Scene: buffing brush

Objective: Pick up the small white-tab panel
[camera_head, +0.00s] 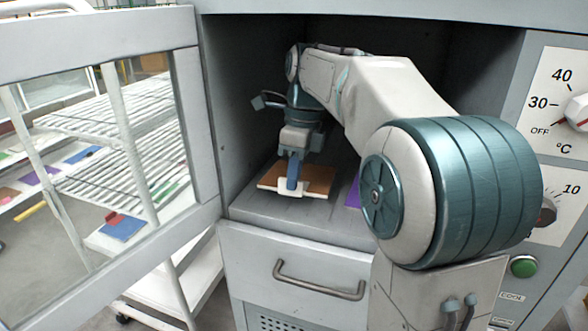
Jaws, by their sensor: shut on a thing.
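A small brown panel (315,179) with a white tab (289,193) at its front edge lies on, or just above, the grey floor of an oven-like cabinet. My gripper (291,187) points down inside the cabinet with its blue fingers at the white tab, shut on it. The fingers cover part of the tab and panel. I cannot tell whether the panel is lifted clear of the floor. A purple panel (353,193) shows to the right, mostly hidden behind my arm.
The cabinet's windowed door (205,130) stands open at the left. A drawer with a handle (318,281) is below the opening. Beyond the door, a white rack (120,140) holds several coloured panels, including a blue one with a red tab (122,227). Dials and a green button (524,266) are at right.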

